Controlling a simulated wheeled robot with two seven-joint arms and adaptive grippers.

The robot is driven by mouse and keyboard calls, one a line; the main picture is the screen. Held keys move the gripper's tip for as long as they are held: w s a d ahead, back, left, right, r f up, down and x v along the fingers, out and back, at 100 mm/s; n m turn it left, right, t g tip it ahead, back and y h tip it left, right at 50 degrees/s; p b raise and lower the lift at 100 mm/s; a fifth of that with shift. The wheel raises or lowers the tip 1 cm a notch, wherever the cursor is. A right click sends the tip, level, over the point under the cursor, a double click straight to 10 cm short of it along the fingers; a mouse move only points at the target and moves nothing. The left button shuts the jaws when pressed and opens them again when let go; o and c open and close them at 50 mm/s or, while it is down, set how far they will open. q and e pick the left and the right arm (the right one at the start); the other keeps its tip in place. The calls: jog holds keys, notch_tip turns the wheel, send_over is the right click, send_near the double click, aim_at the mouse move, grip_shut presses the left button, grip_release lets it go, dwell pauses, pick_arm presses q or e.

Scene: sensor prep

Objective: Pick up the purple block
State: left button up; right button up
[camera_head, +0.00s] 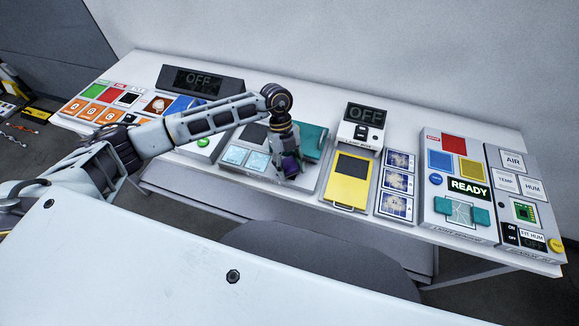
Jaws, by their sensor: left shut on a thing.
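The purple block (291,165) is at the lower end of my left gripper (291,172), near the middle of the table. My left gripper points down and is shut on the block, and its fingers partly hide it. The block is over the panel with the light-blue tiles and the teal piece. I cannot tell whether it touches the panel below. My right gripper is not in this view.
The long white table (455,257) carries several panels. A yellow plate (347,190) lies right of my gripper, below a box with an OFF display (366,113). A teal block (311,141) is close beside my gripper. A READY panel (468,188) stands further right.

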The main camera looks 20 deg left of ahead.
aim_at(289, 168)
pick_arm(q)
jog(key=shift+r, duration=1.45)
jog(key=shift+s+r, duration=0.15)
jog(key=shift+s, duration=0.05)
jog(key=s+b, duration=0.1)
jog(key=s, duration=0.5)
jog(key=shift+s+a, duration=0.15)
jog(key=s+b, duration=0.1)
jog(key=s, duration=1)
jog(key=shift+a+b, duration=0.15)
jog(key=shift+b, duration=0.2)
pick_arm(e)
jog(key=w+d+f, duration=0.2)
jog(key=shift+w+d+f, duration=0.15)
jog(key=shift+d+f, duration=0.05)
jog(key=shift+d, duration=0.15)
